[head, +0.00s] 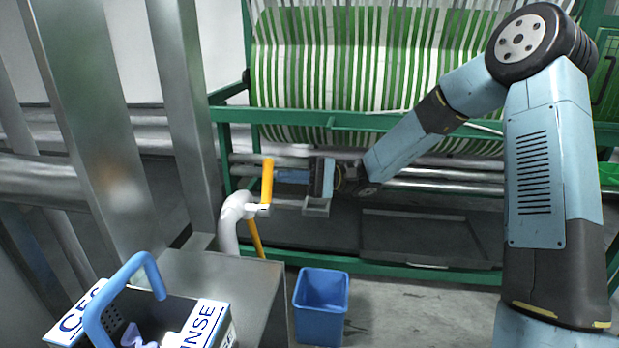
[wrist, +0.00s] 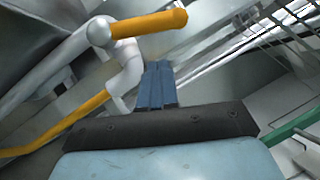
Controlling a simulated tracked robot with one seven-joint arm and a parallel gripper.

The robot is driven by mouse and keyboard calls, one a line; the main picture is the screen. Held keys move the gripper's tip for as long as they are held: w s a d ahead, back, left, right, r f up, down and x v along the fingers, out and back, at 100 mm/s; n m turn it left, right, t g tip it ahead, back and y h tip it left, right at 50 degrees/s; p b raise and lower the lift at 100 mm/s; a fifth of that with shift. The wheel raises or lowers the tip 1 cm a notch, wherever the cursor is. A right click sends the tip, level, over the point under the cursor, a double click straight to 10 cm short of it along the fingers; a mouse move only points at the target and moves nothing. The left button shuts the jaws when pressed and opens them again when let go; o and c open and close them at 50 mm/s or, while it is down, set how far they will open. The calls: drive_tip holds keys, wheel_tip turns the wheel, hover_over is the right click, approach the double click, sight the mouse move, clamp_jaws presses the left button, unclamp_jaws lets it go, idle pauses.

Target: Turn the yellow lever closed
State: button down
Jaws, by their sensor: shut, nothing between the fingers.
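The yellow lever (head: 267,181) stands nearly upright in the head view, at the pale valve fitting on a white bent pipe (head: 230,222). In the wrist view the lever (wrist: 150,22) runs right from its pale hub, above the fingertips in the picture. My gripper (head: 282,176) is just right of the lever in the head view, pointing left towards it. Its blue fingers (wrist: 158,72) are together and hold nothing. I cannot tell whether they touch the lever.
A second yellow bar (head: 256,239) slants below the valve. A blue bin (head: 321,305) stands on the floor. A blue-handled container (head: 190,308) with a RINSE label is at the lower left. A green frame (head: 395,271) with striped webbing is behind. Metal posts (head: 185,110) stand at left.

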sight(267, 184)
drive_tip(key=shift+s+a+r, duration=0.2)
drive_tip(key=shift+s+r, duration=0.15)
drive_tip(key=shift+s, duration=0.4)
drive_tip(key=shift+s+a+r, duration=0.15)
drive_tip(key=shift+s+r, duration=0.2)
drive_tip(key=shift+s, duration=0.4)
drive_tip(key=shift+s+a+r+n+t+h, duration=0.1)
drive_tip(key=shift+s+r+n+h, duration=0.3)
drive_tip(key=shift+n, duration=0.35)
drive_tip(key=shift+s+d+r+n+t+h, duration=0.1)
drive_tip(key=shift+s+r+n+h, duration=0.15)
drive_tip(key=shift+s+n+h, duration=0.4)
drive_tip(key=shift+s+a+r+n+t+h, duration=0.1)
drive_tip(key=shift+s+r+n+h, duration=0.2)
drive_tip(key=shift+n, duration=0.6)
drive_tip(key=shift+w, duration=0.1)
